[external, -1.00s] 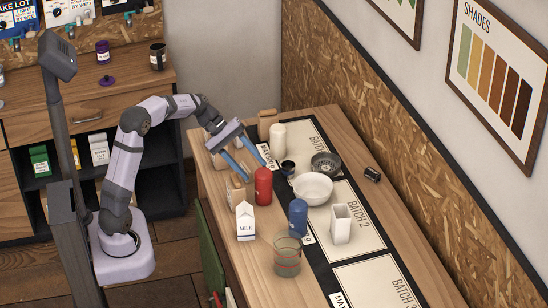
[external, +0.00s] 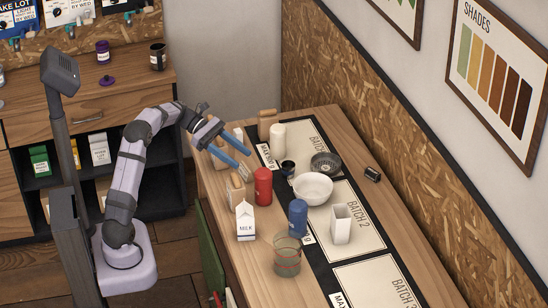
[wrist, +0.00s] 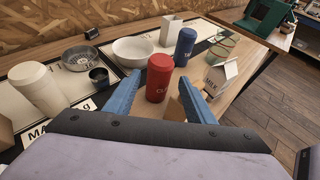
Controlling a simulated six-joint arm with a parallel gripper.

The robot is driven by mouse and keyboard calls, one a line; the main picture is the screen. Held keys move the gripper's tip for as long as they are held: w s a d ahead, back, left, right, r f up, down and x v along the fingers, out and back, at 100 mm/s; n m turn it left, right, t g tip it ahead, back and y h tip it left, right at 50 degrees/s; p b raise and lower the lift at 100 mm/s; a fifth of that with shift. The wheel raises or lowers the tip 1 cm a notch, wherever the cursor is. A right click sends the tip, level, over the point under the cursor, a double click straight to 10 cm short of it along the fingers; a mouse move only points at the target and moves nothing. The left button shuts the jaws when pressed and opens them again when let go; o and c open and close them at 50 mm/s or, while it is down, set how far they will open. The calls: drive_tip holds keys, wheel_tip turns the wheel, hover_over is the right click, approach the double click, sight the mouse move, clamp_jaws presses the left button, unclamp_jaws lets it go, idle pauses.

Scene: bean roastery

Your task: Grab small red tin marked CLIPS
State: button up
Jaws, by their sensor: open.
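The red tin (external: 263,187) stands upright on the wooden table, left of the black strip. In the wrist view the red tin (wrist: 159,76) stands ahead, between the lines of my two blue fingers, with white letters starting "CL" on its side; the rest of the word is hard to read. My gripper (external: 248,166) is open and empty, above the table on the far-left side of the tin. In the wrist view my gripper (wrist: 160,88) shows a finger on either side of the tin, and I see no contact.
A milk carton (external: 246,222), a blue tin (external: 298,217) and a glass (external: 288,256) stand nearer the camera. A white bowl (external: 313,188), dark cup (external: 288,168) and cream canister (external: 278,140) stand beyond. A wooden block (external: 237,188) is close left of the tin.

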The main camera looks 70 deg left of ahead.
sight(263, 175)
drive_tip(key=shift+p+x, duration=1)
drive_tip(key=shift+x, duration=4.7)
drive_tip(key=shift+s, duration=0.1)
drive_tip(key=shift+c, duration=0.5)
drive_tip(key=c, duration=0.9)
